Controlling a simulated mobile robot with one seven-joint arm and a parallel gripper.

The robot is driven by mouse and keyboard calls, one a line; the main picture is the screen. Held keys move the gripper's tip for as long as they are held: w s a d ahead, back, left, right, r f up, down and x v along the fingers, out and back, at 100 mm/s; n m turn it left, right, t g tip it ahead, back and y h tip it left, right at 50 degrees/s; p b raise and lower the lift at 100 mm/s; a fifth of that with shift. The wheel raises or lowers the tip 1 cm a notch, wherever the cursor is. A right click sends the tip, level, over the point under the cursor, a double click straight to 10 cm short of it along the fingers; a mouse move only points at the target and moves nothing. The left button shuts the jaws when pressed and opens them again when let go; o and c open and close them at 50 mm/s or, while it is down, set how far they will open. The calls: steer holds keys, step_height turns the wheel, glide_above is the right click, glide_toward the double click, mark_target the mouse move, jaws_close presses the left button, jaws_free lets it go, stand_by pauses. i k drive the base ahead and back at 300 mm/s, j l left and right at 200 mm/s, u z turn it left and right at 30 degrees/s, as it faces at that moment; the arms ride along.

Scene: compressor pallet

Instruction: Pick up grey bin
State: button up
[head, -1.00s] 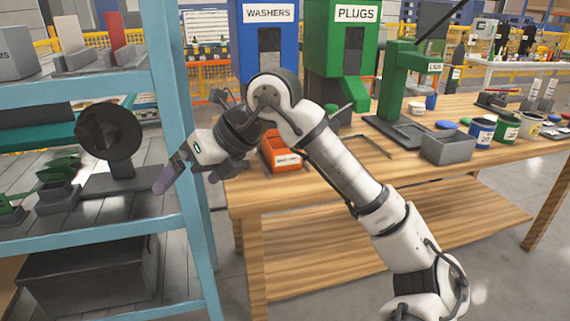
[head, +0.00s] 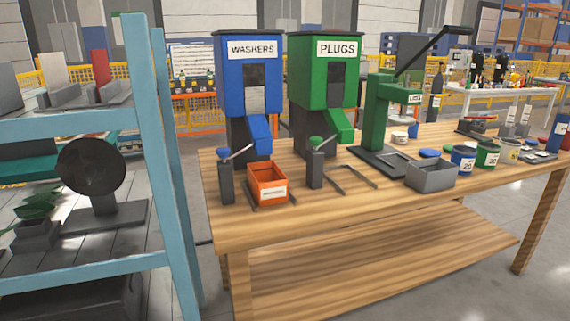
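The grey bin (head: 430,177) is a small open box on the wooden table (head: 330,222), near its front edge and right of centre. It stands upright, in front of the green lever press (head: 381,125), and its inside looks empty. Nothing of mine covers it. My gripper and arm do not show in the head view now.
An orange bin (head: 267,184) sits below the blue washers dispenser (head: 248,80). The green plugs dispenser (head: 325,85) stands beside it. Several paint cans (head: 487,155) stand right of the grey bin. A blue shelf rack (head: 160,150) rises at left.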

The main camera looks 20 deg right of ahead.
mark_target(426, 176)
steer(key=z, duration=1.05)
steer(key=i+j+z, duration=0.4)
steer(key=z, duration=0.25)
steer(key=i+j, duration=0.15)
steer(key=j, duration=0.15)
steer(key=i+j, duration=0.15)
steer(key=j, duration=0.2)
